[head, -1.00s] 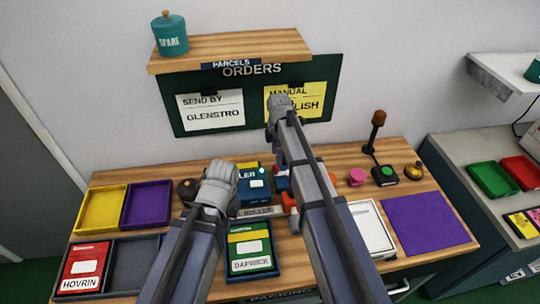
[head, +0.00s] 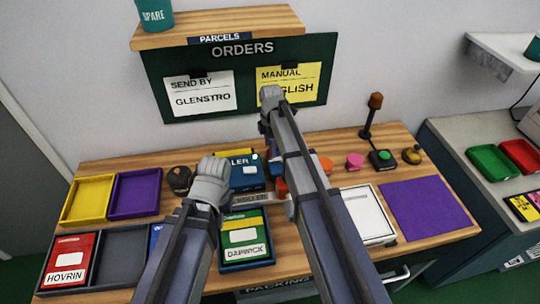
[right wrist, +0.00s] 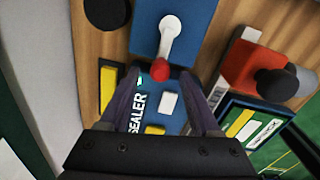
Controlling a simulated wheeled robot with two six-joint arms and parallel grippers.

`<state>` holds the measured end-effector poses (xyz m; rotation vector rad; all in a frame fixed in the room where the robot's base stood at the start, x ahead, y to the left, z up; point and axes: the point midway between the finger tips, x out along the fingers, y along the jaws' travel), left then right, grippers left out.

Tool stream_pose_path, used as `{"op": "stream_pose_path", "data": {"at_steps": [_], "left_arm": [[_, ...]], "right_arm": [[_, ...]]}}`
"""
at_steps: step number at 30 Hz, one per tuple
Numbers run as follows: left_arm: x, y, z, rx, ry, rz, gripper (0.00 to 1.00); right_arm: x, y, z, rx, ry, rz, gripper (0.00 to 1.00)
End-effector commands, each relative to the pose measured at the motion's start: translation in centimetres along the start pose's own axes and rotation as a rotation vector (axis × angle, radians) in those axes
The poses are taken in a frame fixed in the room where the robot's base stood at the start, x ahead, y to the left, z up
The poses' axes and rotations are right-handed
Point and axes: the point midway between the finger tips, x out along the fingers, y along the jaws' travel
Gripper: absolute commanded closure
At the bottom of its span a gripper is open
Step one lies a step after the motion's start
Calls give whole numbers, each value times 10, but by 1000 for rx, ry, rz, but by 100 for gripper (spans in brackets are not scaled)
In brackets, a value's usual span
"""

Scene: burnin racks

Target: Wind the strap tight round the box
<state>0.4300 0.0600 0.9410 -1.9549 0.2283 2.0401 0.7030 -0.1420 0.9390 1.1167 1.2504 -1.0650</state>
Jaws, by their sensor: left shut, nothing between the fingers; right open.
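I cannot make out a strap or a box being strapped. A blue machine marked SEALER (head: 246,177) stands on the bench. In the right wrist view it (right wrist: 165,125) has a white lever with a red knob (right wrist: 160,70). My left gripper (head: 210,182) is shut and empty, just left of the sealer in the head view. My right gripper (head: 271,97) is raised, overlapping the yellow card in the head view. In the right wrist view it (right wrist: 163,95) is open, with the sealer showing between its fingers. A red device with a black knob (right wrist: 278,83) is beside the sealer, partly hidden in the head view.
Yellow (head: 87,200) and purple (head: 135,193) trays are at left. A white tray (head: 367,214) and purple mat (head: 430,207) are at right. The mat is bare.

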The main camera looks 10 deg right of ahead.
Motion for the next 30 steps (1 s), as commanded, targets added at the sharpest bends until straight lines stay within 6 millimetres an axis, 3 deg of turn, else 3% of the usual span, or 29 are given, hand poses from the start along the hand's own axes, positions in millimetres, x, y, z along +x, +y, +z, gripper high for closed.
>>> {"op": "stream_pose_path", "data": {"at_steps": [1, 4, 14, 30], "left_arm": [[12, 1, -1, 0, 0, 0, 100], [18, 2, -1, 0, 0, 0, 100], [18, 2, -1, 0, 0, 0, 100], [18, 2, -1, 0, 0, 0, 100]], "right_arm": [[12, 0, 0, 0, 0, 0, 36], [18, 0, 0, 0, 0, 0, 36], [18, 0, 0, 0, 0, 0, 36], [18, 0, 0, 0, 0, 0, 96]]}}
